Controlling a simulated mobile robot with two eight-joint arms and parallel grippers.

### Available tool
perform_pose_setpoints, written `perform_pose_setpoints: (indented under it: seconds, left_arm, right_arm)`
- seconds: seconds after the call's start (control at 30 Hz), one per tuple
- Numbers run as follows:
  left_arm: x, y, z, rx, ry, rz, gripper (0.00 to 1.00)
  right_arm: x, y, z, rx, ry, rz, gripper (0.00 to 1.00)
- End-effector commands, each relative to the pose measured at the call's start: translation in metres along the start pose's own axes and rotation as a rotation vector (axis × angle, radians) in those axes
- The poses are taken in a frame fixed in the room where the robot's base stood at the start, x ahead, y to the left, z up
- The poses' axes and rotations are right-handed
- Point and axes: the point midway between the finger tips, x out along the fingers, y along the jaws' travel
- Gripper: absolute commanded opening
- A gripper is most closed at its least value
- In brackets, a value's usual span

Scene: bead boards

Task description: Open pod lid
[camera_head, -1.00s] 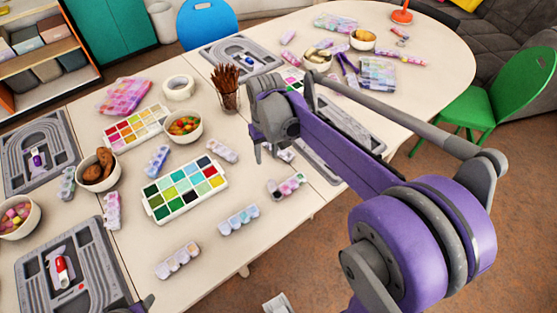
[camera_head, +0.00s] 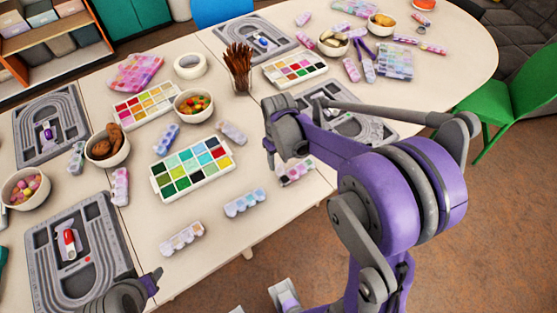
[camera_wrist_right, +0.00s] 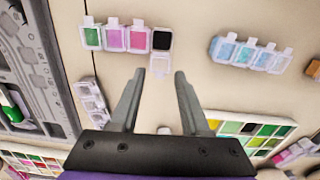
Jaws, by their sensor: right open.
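A pod strip (camera_wrist_right: 125,40) with green, pink and black compartments lies on the table at the top of the right wrist view. A pale flap (camera_wrist_right: 160,65) sits beside its black end; I cannot tell whether it is an open lid. My right gripper (camera_wrist_right: 158,76) is open and empty, its fingertips just below that flap in the picture. In the head view the strip (camera_head: 295,173) is partly hidden by my right gripper (camera_head: 268,155). My left gripper (camera_head: 151,284) shows only partly at the lower left; its jaws are unclear.
Other pod strips lie near, a blue one (camera_head: 245,203) and a pale one (camera_head: 182,238). A paint palette (camera_head: 155,183), a candy bowl (camera_head: 179,111), a brush cup (camera_head: 232,88) and grey trays (camera_head: 28,240) crowd the table. The front table edge is close.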

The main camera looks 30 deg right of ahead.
Motion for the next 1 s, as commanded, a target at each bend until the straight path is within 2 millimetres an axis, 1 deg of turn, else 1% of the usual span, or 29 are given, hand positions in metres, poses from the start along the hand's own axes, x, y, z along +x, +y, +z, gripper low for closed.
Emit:
perform_pose_setpoints:
  seconds: [0.27,0.3,0.37,0.5,0.53,0.57,0.77,1.0]
  left_arm:
    - [0.0,0.0,0.0,0.0,0.0,0.0,0.5]
    - [0.0,0.0,0.0,0.0,0.0,0.0,0.5]
    - [0.0,0.0,0.0,0.0,0.0,0.0,0.5]
    - [0.0,0.0,0.0,0.0,0.0,0.0,0.5]
    - [0.0,0.0,0.0,0.0,0.0,0.0,0.5]
    - [0.0,0.0,0.0,0.0,0.0,0.0,0.5]
    - [0.0,0.0,0.0,0.0,0.0,0.0,0.5]
    - [0.002,0.0,0.002,0.0,-0.001,0.0,0.5]
  right_arm:
    - [0.002,0.0,0.0,0.0,0.0,0.0,0.46]
    - [0.002,0.0,0.0,0.0,0.0,0.0,0.44]
    - [0.002,0.0,0.0,0.0,0.0,0.0,0.34]
    - [0.002,0.0,0.0,0.0,0.0,0.0,0.08]
    - [0.002,0.0,0.0,0.0,0.0,0.0,0.03]
    - [0.002,0.0,0.0,0.0,0.0,0.0,0.0]
    - [0.002,0.0,0.001,0.001,0.011,0.0,0.0]
    - [0.001,0.0,0.013,0.003,0.175,-0.001,0.0]
